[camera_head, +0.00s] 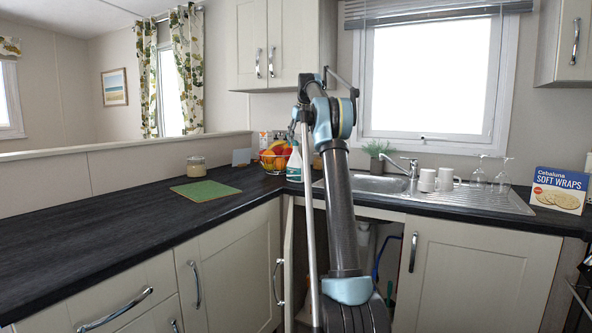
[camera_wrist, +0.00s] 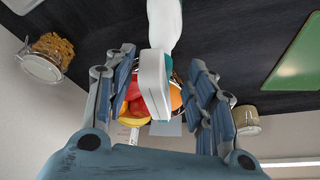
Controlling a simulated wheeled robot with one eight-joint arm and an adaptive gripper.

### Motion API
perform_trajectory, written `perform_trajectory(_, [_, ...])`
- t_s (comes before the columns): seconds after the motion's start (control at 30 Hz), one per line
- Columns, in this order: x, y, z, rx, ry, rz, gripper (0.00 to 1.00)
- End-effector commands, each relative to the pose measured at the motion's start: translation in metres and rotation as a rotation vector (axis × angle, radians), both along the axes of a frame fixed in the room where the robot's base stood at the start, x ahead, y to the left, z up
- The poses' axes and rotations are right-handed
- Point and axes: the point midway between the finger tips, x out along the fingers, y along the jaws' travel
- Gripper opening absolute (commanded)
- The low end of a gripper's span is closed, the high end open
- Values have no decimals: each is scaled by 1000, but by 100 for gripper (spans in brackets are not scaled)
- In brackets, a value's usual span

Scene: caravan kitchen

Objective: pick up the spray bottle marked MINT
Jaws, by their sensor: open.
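A white spray bottle (camera_head: 294,165) stands on the dark worktop in front of the fruit basket. I cannot read its marking. In the wrist view its white spray head (camera_wrist: 154,82) shows between my fingers, with its pale body (camera_wrist: 164,24) towards the top edge. My gripper (camera_wrist: 160,78) is open around the spray head in this view, with a gap visible at each side. Its fingers are not clearly visible in the head view, where my arm covers part of the counter just right of the bottle.
A fruit basket (camera_head: 273,158) stands close behind the bottle. A jar (camera_head: 196,166) and a green board (camera_head: 205,191) lie left. Right are mugs (camera_head: 427,180), upturned glasses (camera_head: 479,177), the tap (camera_head: 405,165) and a wraps box (camera_head: 558,190). The left worktop is mostly clear.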

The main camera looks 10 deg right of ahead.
Motion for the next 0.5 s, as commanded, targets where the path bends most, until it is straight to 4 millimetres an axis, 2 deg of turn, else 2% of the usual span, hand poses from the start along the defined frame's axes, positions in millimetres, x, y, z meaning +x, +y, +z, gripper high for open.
perform_trajectory(0.33, [16,6,-41,0,0,1,50])
perform_trajectory(0.5, [20,7,-52,0,0,0,50])
